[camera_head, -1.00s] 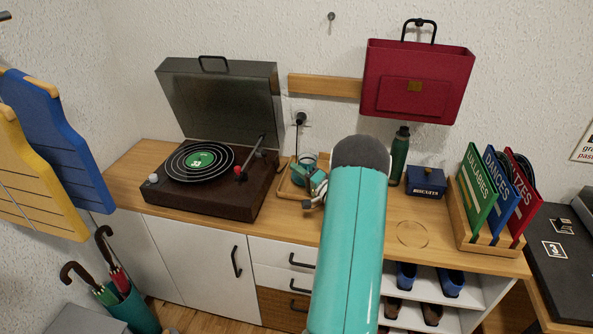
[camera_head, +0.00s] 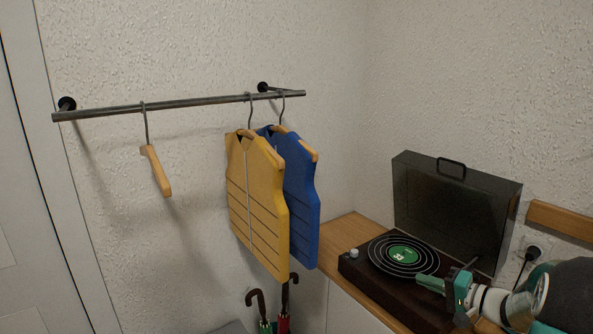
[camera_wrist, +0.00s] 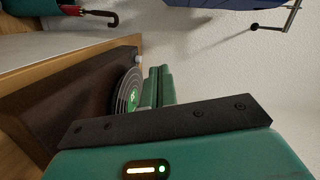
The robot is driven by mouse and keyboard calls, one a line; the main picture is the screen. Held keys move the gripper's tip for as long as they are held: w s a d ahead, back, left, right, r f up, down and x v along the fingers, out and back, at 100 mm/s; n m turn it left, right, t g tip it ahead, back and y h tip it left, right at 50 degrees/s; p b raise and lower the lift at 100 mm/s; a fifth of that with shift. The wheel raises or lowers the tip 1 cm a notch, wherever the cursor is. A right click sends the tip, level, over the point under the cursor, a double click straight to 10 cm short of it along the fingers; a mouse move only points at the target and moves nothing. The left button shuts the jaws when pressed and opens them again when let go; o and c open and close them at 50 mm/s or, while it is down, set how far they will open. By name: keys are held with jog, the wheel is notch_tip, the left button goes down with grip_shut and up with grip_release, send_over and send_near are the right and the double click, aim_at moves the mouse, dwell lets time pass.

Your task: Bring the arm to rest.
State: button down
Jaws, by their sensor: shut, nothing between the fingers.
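My gripper (camera_head: 447,289) is at the lower right of the head view, in front of the record player (camera_head: 362,270). Its green fingers are together with nothing between them. In the picture they overlap the near right side of the record (camera_head: 404,255); I cannot tell how high above it they are. In the wrist view my gripper's fingers (camera_wrist: 158,86) point toward the record (camera_wrist: 127,93), which is partly hidden behind them. My arm's grey joint and part of its green link fill the lower right corner of the head view.
A wall rail (camera_head: 180,104) carries a bare hanger (camera_head: 158,171), a yellow vest (camera_head: 257,205) and a blue vest (camera_head: 305,190). The record player's dark lid (camera_head: 455,205) stands open. Umbrella handles (camera_head: 256,300) rise below the vests. The cabinet top (camera_head: 345,233) is bare left of the player.

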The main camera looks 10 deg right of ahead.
jog(key=s+a+r+n+g, duration=0.2)
jog(key=s+a+g, duration=0.25)
jog(key=a, duration=0.45)
jog(key=s+a+r+n+g, duration=0.25)
jog(key=s+a, duration=0.25)
jog(key=a, duration=0.5)
jog(key=s+a+r+n+h, duration=0.1)
jog(key=s+h, duration=0.3)
jog(key=s, duration=0.4)
jog(key=s+a+r+n+h, duration=0.2)
jog(key=s+h, duration=0.3)
jog(key=s, duration=0.3)
jog(key=shift+s+a, duration=0.4)
jog(key=shift+a, duration=0.35)
